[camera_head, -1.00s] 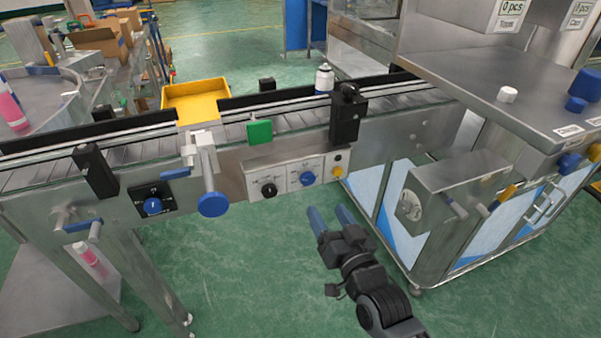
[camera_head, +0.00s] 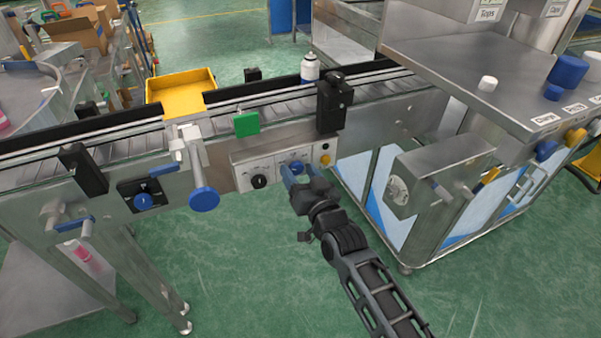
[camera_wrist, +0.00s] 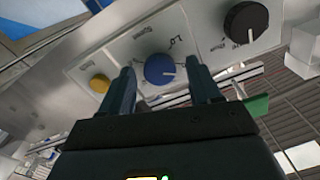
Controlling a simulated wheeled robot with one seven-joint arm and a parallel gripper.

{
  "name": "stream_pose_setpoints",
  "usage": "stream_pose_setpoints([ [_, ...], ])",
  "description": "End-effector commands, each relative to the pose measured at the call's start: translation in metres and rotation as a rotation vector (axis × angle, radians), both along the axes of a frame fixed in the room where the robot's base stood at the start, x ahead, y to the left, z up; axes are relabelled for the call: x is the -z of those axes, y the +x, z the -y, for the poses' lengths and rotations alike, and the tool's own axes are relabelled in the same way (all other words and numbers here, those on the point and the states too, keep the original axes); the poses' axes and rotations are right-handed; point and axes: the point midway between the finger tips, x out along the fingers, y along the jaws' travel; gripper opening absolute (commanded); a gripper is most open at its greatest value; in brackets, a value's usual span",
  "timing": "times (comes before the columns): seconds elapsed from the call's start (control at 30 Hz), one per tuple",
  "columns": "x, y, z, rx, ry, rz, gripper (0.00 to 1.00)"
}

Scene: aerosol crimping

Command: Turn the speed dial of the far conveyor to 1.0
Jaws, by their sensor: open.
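A control panel (camera_head: 243,181) sits on the front side of the conveyor (camera_head: 150,163). It carries a black dial (camera_head: 259,181), a blue dial (camera_head: 297,167) and a yellow button (camera_head: 325,159). In the wrist view, the blue dial (camera_wrist: 160,69) with a white pointer mark lies between and beyond my fingertips, the black dial (camera_wrist: 246,22) is to the right, and the yellow button (camera_wrist: 99,83) to the left. My gripper (camera_head: 297,175) is open in front of the blue dial; its two fingers (camera_wrist: 162,85) straddle it in view. I cannot tell whether they touch it. The scale lettering is too small to read surely.
Another blue dial (camera_head: 143,201) on a black plate and a blue hand knob (camera_head: 204,199) are farther left. A black sensor block (camera_head: 333,103) stands above the panel, and a green block (camera_head: 246,123) beside it. A steel cabinet (camera_head: 440,180) stands right.

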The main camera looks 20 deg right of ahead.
Motion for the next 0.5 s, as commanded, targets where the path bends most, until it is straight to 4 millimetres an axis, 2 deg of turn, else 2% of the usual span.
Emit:
stream_pose_setpoints([
  [0.13,0.0003,-0.0003,-0.0001,0.0,0.0,0.0,0.61],
  [0.5,0.0004,-0.0005,0.0,0.0,0.0,-0.001,0.25],
])
